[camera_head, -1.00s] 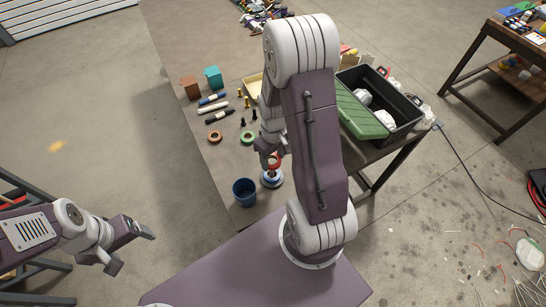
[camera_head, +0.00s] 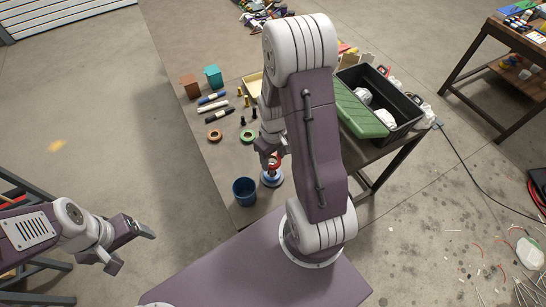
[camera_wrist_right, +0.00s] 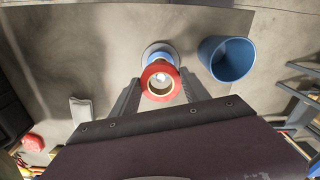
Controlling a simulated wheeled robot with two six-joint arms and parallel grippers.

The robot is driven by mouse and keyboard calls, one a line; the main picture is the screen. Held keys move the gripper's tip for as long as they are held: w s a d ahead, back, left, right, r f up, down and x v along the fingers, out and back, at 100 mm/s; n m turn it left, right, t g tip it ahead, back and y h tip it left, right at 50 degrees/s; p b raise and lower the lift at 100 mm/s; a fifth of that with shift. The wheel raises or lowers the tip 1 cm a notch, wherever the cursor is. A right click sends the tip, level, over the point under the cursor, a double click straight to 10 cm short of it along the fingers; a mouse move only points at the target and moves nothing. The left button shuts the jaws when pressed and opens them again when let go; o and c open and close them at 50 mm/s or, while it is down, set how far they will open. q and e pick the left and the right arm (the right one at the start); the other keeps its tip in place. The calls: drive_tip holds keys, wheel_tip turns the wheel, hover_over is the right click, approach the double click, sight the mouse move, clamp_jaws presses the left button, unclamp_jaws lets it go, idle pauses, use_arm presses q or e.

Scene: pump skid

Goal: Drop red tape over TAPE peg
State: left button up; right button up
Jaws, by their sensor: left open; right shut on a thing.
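The red tape (camera_head: 276,159) is a ring held between the fingers of my right gripper (camera_head: 268,161). In the right wrist view the red tape (camera_wrist_right: 160,66) sits between both fingertips, with its hole facing the camera. Beyond it are a blue ring (camera_wrist_right: 156,57) and a round grey base (camera_wrist_right: 150,50). In the head view this blue and pale base (camera_head: 272,181) stands on the table just below the red tape. I cannot tell whether the tape is around the peg; a pale spot shows in its hole. My left gripper (camera_head: 133,250) is open and empty, away from the table.
A blue cup (camera_head: 244,192) stands close to the base, near the table edge. An orange-brown ring (camera_head: 214,136) and a green ring (camera_head: 248,137) lie farther back, with markers (camera_head: 212,107) and small pegs. A black toolbox (camera_head: 405,109) with a green lid stands right.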

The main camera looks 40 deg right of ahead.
drive_tip(key=o, duration=1.3)
wheel_tip(320, 180, up, 9)
drive_tip(key=shift+r, duration=0.1)
drive_tip(key=shift+s+a+f+m+t, duration=0.1)
drive_tip(key=shift+s+a+m+t, duration=0.2)
drive_tip(key=shift+s+a, duration=0.9)
drive_tip(key=shift+s+a+f+m+t, duration=0.1)
drive_tip(key=shift+s+a+m, duration=0.25)
drive_tip(key=shift+a, duration=1.65)
drive_tip(key=shift+s+a+m+t, duration=0.3)
drive_tip(key=shift+s+a, duration=0.5)
drive_tip(key=shift+a, duration=0.8)
